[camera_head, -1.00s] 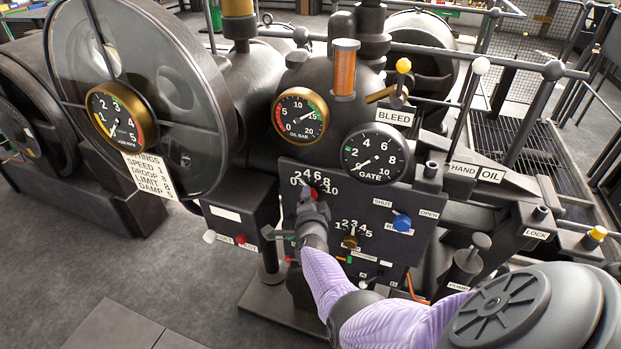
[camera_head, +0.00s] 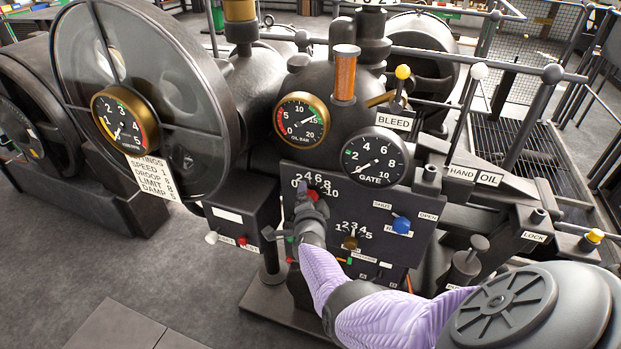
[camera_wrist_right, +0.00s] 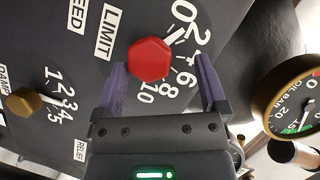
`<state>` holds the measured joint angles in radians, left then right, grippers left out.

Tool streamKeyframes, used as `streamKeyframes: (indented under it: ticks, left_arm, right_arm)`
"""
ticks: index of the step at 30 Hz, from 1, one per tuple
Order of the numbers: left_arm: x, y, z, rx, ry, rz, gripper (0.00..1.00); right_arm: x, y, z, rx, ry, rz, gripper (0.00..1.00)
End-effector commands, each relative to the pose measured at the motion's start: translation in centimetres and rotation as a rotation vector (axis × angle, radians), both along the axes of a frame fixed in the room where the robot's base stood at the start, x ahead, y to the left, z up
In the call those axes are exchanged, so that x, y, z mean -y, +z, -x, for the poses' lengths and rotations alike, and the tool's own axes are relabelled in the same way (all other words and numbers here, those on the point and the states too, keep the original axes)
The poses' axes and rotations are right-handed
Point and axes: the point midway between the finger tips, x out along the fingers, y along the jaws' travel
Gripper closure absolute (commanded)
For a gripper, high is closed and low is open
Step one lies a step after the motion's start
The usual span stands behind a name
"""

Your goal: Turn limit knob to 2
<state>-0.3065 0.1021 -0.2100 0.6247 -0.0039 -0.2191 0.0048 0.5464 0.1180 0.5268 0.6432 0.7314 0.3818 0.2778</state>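The limit knob (camera_wrist_right: 150,60) is a red hexagonal knob on a dark panel, beside a LIMIT label (camera_wrist_right: 118,32) and a scale from 0 to 10. A white pointer mark shows at its edge, towards about the 2. My right gripper (camera_wrist_right: 160,62) is open, its purple fingers on either side of the knob with visible gaps, so it is not clamped. In the head view my right gripper (camera_head: 307,192) is at the panel and hides part of the red knob (camera_head: 313,195). My left gripper is not in view.
A brass-coloured knob (camera_wrist_right: 25,102) with a 1 to 5 scale is on the same panel. A blue knob (camera_head: 402,225) sits right of it. The gate gauge (camera_head: 374,158) and oil gauge (camera_head: 302,119) are above. A settings card (camera_head: 155,178) hangs at left.

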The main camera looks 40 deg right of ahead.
Motion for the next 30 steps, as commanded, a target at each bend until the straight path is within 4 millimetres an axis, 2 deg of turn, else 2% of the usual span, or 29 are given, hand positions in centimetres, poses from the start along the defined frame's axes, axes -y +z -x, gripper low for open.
streamKeyframes:
  ticks: [8,15,18,24,30]
  left_arm:
    - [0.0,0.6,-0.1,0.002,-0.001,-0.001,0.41]
    - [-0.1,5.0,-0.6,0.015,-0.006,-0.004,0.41]
    - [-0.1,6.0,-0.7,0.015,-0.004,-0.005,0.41]
    - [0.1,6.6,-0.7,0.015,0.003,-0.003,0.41]
    - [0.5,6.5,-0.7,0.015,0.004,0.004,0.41]
  right_arm:
    - [-0.4,0.0,0.4,-0.005,0.002,-0.005,0.08]
    - [-3.9,1.8,4.2,-0.005,0.003,-0.005,0.08]
    - [-5.3,2.1,5.7,-0.004,0.003,-0.005,0.08]
    - [-6.7,2.1,7.3,-0.003,0.001,-0.002,0.08]
    - [-6.8,1.9,7.4,-0.003,0.001,-0.002,0.08]
